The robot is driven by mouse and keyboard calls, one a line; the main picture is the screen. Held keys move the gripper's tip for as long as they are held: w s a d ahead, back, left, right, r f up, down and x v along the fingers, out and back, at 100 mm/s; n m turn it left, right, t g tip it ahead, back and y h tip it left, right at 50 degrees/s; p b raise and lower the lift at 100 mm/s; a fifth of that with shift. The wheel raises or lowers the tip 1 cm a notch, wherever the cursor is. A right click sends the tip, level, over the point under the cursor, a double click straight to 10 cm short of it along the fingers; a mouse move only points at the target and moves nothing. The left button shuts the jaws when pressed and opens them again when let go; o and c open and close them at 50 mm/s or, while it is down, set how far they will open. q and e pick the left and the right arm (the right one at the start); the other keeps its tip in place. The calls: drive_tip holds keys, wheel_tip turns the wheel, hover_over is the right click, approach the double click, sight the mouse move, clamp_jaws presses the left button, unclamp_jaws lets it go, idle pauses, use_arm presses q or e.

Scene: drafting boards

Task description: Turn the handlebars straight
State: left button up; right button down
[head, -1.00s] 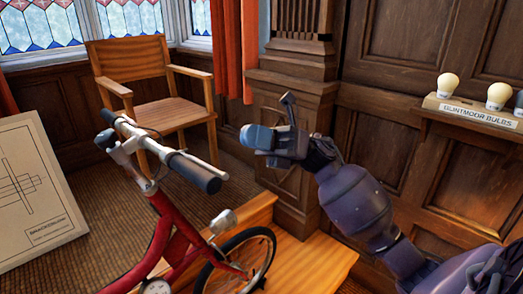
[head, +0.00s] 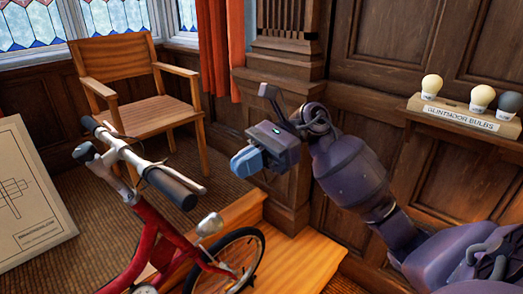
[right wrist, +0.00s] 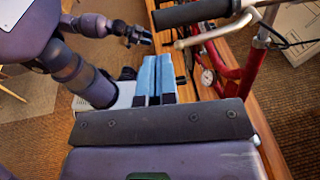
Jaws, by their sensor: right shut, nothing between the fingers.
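The bicycle's handlebars (head: 135,160) are a silver bar with black grips on a red frame (head: 150,235), left of centre in the head view. The bar slants from upper left to lower right. My right gripper (head: 246,162) is shut and empty, with blue fingertips, to the right of the near grip (head: 170,187) and apart from it. In the right wrist view its blue fingers (right wrist: 155,78) are together, and a black grip (right wrist: 190,12) shows beyond them. What looks like my left gripper (right wrist: 138,36) is there too, its opening unclear; the head view does not show it.
A spoked wheel (head: 235,258) stands by a low wooden platform (head: 300,255). A wooden chair (head: 140,85) is behind the handlebars. A drawing board (head: 35,210) stands at left. A bulb rack (head: 460,115) sits on a ledge at right.

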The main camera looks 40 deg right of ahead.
drive_tip(key=a+f+p, duration=0.1)
drive_tip(key=a, duration=0.6)
drive_tip(key=shift+s+a+f, duration=0.15)
drive_tip(key=shift+s+f, duration=0.05)
drive_tip(key=shift+s+a+f+b, duration=0.25)
drive_tip(key=shift+s+a, duration=0.1)
drive_tip(key=shift+a, duration=0.2)
drive_tip(key=shift+s+a+f+b, duration=0.15)
drive_tip(key=shift+s+a+b, duration=0.15)
drive_tip(key=shift+a, duration=0.2)
